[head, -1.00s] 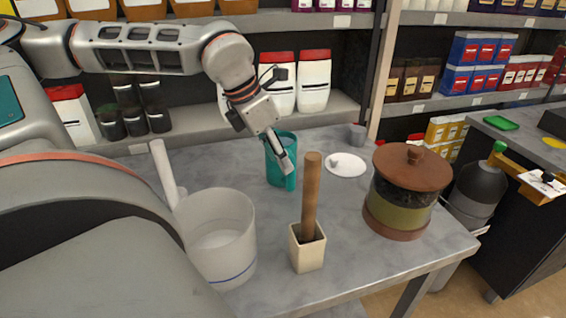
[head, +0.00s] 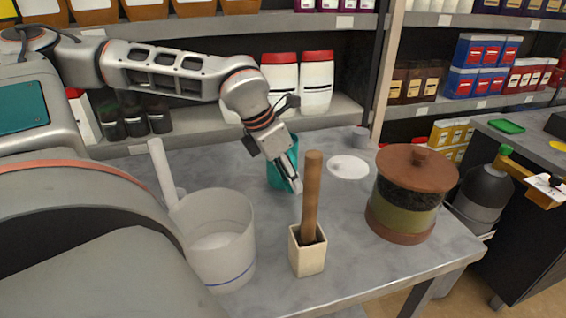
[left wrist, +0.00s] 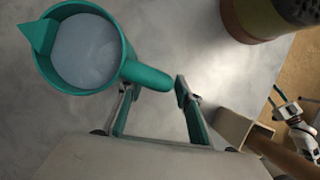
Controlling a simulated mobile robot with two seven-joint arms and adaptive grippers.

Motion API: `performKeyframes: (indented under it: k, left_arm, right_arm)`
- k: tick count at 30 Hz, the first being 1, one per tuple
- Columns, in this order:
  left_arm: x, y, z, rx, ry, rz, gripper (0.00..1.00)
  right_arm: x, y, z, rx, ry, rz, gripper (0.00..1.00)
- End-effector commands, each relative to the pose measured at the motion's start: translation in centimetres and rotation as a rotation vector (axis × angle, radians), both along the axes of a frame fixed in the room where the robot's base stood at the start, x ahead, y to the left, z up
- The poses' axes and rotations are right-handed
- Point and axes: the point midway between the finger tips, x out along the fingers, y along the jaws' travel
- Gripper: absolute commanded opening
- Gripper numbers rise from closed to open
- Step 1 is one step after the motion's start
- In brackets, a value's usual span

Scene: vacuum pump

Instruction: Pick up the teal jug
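The teal jug (head: 282,172) stands upright on the grey table, partly hidden behind my left gripper (head: 297,184). In the left wrist view the jug (left wrist: 122,52) is seen from above, with its spout at the upper left and a pale interior. Its handle (left wrist: 148,76) points toward my left gripper (left wrist: 155,86). The gripper's fingers are apart, with the handle's end near or between their tips. I cannot tell whether they touch it. A small white-and-grey part at the wrist view's right edge looks like my right gripper (left wrist: 298,122); its fingers are unclear.
A square beige holder (head: 308,255) with an upright wooden handle (head: 312,190) stands just in front of the gripper. A translucent bucket (head: 222,245) is left, a lidded jar (head: 405,205) right. A white disc (head: 348,167) lies behind. Shelves (head: 230,120) back the table.

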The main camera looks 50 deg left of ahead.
Motion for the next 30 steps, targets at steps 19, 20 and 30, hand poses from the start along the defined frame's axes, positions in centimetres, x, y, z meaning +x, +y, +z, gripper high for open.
performKeyframes:
  k: [19,20,30]
  left_arm:
    - [0.2,0.1,1.1,0.005,-0.007,-0.002,0.0]
    - [0.2,0.1,1.5,0.004,-0.006,-0.001,0.0]
    - [0.2,0.1,9.1,0.004,-0.011,0.001,0.0]
  right_arm:
    - [-1.1,0.3,-0.6,0.004,0.021,0.002,0.35]
    - [-1.1,0.3,-0.6,0.004,0.021,0.002,0.35]
    - [-0.7,0.3,-0.1,0.008,0.014,0.001,0.35]
